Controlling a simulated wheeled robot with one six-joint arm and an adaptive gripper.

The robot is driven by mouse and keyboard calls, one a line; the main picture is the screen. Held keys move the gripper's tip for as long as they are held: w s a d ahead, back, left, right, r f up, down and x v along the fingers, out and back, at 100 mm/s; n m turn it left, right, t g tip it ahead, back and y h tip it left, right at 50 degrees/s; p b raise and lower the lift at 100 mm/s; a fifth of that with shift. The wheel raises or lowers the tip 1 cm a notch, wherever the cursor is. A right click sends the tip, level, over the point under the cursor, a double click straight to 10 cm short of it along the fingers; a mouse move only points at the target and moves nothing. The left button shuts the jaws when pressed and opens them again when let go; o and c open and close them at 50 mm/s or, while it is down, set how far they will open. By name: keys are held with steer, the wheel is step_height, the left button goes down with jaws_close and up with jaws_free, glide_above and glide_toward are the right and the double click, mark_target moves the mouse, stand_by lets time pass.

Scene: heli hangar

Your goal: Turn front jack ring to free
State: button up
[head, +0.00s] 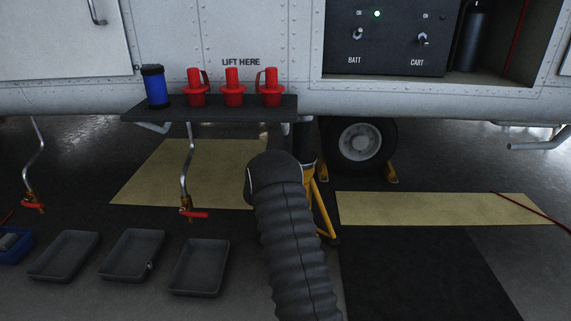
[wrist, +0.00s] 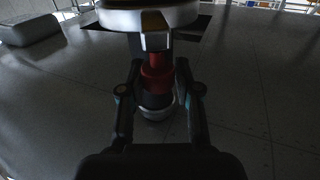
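The red jack ring (wrist: 157,76) shows in the middle of the wrist view, on an upright shaft with a dark section and a pale round collar beside it. My gripper (wrist: 160,72) has its two dark fingers apart, one on each side of the ring. A gap seems to show on both sides; contact cannot be made out. In the head view my sleeved arm hides the gripper and the ring. Part of the jack, with yellow legs (head: 321,205), shows just right of my arm under the aircraft.
A dark shelf (head: 215,112) with red plugs (head: 232,88) and a blue canister (head: 155,86) juts out left of my arm. Grey trays (head: 199,267) lie on the floor. A wheel (head: 360,144) with yellow chocks stands right of the jack.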

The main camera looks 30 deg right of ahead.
steer(key=shift+o, duration=1.4)
steer(key=shift+a, duration=0.15)
steer(key=v, duration=1.2)
steer(key=shift+f, duration=0.1)
